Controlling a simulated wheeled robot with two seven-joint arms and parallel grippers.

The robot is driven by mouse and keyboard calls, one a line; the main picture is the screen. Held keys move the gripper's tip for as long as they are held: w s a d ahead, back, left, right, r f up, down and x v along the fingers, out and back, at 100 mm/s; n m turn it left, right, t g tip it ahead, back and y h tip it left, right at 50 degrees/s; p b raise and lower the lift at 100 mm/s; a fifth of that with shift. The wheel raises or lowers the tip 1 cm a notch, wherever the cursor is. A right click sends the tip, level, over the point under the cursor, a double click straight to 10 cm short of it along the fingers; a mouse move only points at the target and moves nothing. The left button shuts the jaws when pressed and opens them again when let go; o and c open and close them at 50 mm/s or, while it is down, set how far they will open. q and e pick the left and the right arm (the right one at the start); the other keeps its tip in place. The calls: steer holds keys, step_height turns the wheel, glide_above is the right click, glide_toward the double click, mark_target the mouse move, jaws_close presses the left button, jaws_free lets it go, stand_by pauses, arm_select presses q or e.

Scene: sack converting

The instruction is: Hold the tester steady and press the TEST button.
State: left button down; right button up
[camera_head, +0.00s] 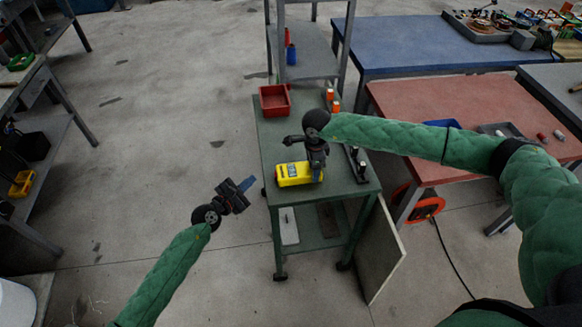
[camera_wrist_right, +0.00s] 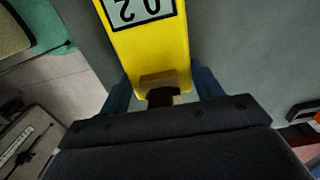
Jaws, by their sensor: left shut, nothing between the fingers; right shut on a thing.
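The tester (camera_head: 297,174) is a yellow box lying on the green cart top (camera_head: 277,131). My right gripper (camera_head: 317,170) is shut on its right end in the head view. In the right wrist view, the yellow tester (camera_wrist_right: 150,50) sits between the fingers of the right gripper (camera_wrist_right: 160,92), with part of its display and dark characters showing. My left gripper (camera_head: 248,184) is shut and empty, off the cart's left side and apart from the tester. I cannot make out the TEST button in either view.
A red bin (camera_head: 274,101) stands at the cart's far left. Orange-topped bottles (camera_head: 331,97) stand at the far right, and small dark items (camera_head: 357,162) near the right edge. A red table (camera_head: 425,105) is to the right. Floor left of the cart is clear.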

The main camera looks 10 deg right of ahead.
stand_by(0.3)
steer(key=o, duration=1.3)
step_height(320, 180, up, 12)
